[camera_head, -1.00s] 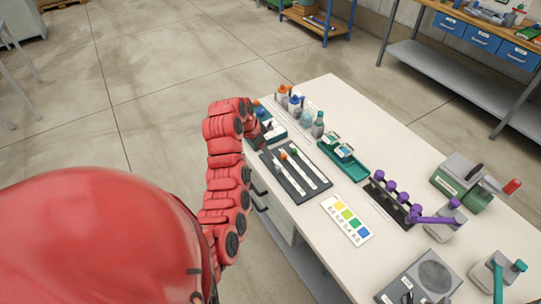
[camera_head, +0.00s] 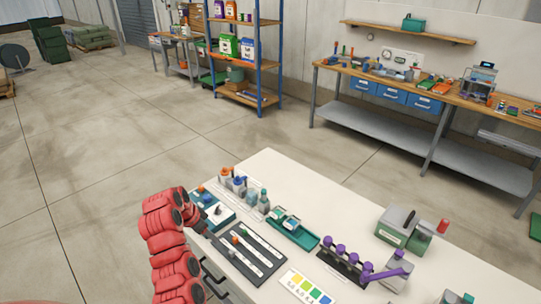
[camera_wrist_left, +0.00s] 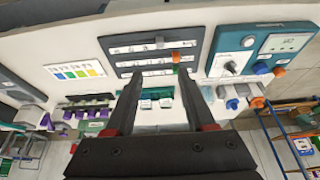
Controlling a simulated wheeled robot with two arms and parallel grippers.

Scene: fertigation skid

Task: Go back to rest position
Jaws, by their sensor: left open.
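My left arm (camera_head: 170,245) comes in from the lower left of the head view, at the table's left edge. My left gripper (camera_wrist_left: 158,78) shows in the left wrist view with two dark fingers apart and nothing between them. It hangs over the worktable (camera_head: 345,195), near the dark slider panel (camera_head: 250,252) and the teal meter box (camera_head: 217,213). In the head view the fingertips are small and partly hidden by the arm. My right gripper is in neither view.
Bottles (camera_head: 240,186), a green tray (camera_head: 293,233), a purple-knobbed rack (camera_head: 342,262), a colour chart (camera_head: 303,287) and a green-grey device (camera_head: 402,230) stand on the table. A shelf rack (camera_head: 240,60) and a workbench (camera_head: 430,90) stand behind. Floor between is clear.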

